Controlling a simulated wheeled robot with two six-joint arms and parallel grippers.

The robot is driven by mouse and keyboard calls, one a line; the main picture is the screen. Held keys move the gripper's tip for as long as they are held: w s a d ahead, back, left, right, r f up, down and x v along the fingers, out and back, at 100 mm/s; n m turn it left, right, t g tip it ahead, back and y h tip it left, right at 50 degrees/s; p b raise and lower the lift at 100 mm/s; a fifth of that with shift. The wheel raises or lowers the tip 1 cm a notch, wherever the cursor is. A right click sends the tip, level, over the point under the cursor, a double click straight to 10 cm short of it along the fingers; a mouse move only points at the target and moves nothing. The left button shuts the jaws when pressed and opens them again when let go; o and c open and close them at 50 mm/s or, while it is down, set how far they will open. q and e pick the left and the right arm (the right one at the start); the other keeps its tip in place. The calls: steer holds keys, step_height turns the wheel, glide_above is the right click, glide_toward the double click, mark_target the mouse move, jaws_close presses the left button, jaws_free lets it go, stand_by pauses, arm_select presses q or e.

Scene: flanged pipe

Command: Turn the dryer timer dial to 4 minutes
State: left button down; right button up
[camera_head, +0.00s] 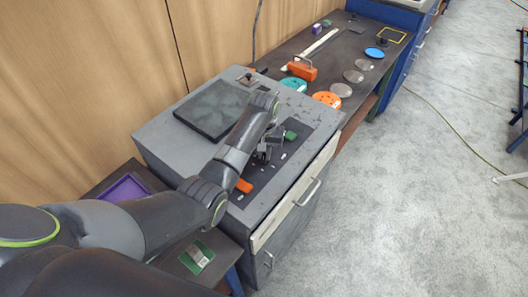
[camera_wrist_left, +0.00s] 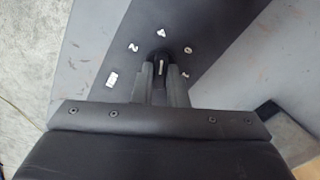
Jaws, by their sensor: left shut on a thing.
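The dryer (camera_head: 160,148) is a grey box with a dark control panel (camera_head: 262,178) along its right side. In the left wrist view, the dark timer dial (camera_wrist_left: 160,58) sits on this panel with white marks around it, including a 2 (camera_wrist_left: 133,47), a 4 (camera_wrist_left: 161,33) and a 0 (camera_wrist_left: 188,50). My left gripper (camera_wrist_left: 161,75) is shut on the dial, a finger on each side. A pale pointer line shows between the fingers and appears to run roughly towards the 4. In the head view my left gripper (camera_head: 264,154) is over the panel and hides the dial. My right gripper is not in view.
An orange piece (camera_head: 243,186) and a green piece (camera_head: 290,134) are on the panel near my gripper. A dark square plate (camera_head: 210,108) lies on the dryer top. A bench (camera_head: 392,48) with orange, teal and blue parts stands behind. The floor at right is mostly clear.

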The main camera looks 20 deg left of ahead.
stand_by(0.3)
arm_select(q)
steer(key=c, duration=1.4)
jaws_free()
steer(key=shift+c, duration=0.2)
